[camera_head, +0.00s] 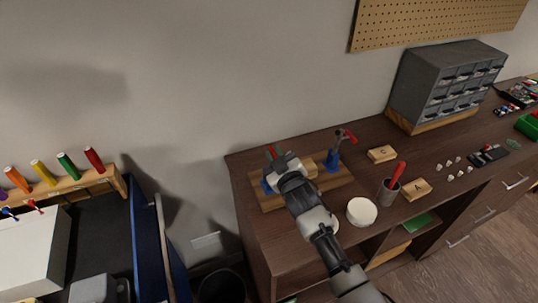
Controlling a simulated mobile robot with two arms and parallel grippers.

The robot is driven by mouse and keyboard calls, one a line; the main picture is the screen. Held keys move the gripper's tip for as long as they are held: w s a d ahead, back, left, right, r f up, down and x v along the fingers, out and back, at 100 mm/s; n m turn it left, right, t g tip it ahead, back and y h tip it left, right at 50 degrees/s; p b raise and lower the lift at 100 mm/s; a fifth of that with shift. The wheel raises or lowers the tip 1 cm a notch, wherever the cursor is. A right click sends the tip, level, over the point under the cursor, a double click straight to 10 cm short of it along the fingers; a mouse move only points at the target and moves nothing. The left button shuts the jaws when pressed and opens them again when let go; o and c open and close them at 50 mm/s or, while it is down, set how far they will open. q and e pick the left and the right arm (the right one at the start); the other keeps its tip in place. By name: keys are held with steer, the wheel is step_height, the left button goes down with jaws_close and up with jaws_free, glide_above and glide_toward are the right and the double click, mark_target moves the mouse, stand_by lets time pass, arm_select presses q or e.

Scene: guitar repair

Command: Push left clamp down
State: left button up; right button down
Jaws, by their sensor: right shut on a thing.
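The left clamp (266,187) has a blue base and a red handle part. It stands at the left end of a wooden board (335,181) on the dark workbench. My right gripper (277,160) reaches in from the lower right and is shut on the left clamp, covering most of it. The exact grip and handle angle are hidden. The right clamp (335,156), blue with a raised red handle, stands farther right on the board. A light wooden piece lies between the clamps, partly covered by my gripper. My left gripper is not in view.
Right of the board are wooden blocks marked C (382,154) and A (416,189), a grey cup (387,193) with a red-handled tool, and a round cream container (361,212). A grey drawer cabinet (440,85) stands behind. The bench's back left corner is clear.

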steer(key=m, duration=0.1)
steer(key=d+m, duration=0.1)
steer(key=d+f+m, duration=0.1)
steer(key=shift+w+f+m, duration=0.1)
steer(key=shift+w+m, duration=0.15)
steer(key=shift+m, duration=0.05)
steer(key=shift+w+d+f+m+b, duration=0.15)
steer(key=shift+d+f+m+b, duration=0.15)
steer(key=shift+m, duration=0.6)
steer(key=shift+w+d+f+m+b, duration=0.15)
steer(key=shift+d+f+m, duration=0.25)
steer(key=shift+m, duration=0.5)
steer(key=c, duration=1.1)
jaws_free()
steer(key=shift+r, duration=0.1)
steer(key=b+v, duration=0.1)
steer(key=v, duration=0.9)
steer(key=shift+s+d, duration=0.15)
steer(key=shift+s, duration=0.25)
steer(key=shift+s, duration=0.1)
